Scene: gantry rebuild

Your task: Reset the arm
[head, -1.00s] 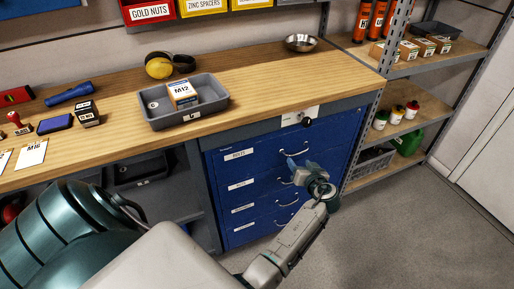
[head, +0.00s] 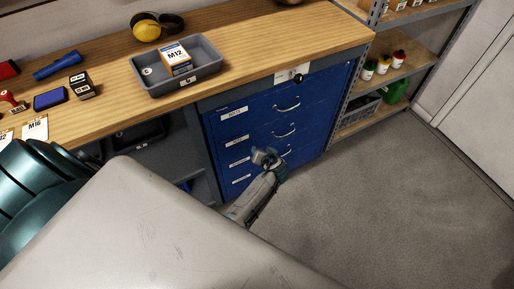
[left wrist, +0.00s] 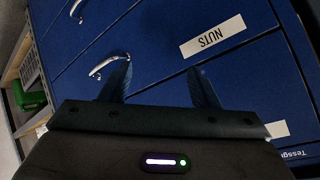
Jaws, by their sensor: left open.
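My left gripper (head: 266,158) is in front of the blue drawer cabinet (head: 222,150) under the workbench, its arm coming in from the lower left of the head view. In the left wrist view the two dark fingers (left wrist: 158,82) stand well apart with nothing between them. They point at the blue drawer fronts, near a silver handle (left wrist: 108,66) and a label reading NUTS (left wrist: 212,36). The drawers look shut. Whether the fingers touch the cabinet I cannot tell. My right gripper does not show in either view.
A grey tray (head: 146,88) with an M12 box (head: 175,57) sits on the wooden bench top (head: 290,45). A yellow and black ear defender (head: 147,30) lies behind it. A metal shelf unit (head: 402,65) stands at the right. The floor (head: 390,190) right of the cabinet is clear.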

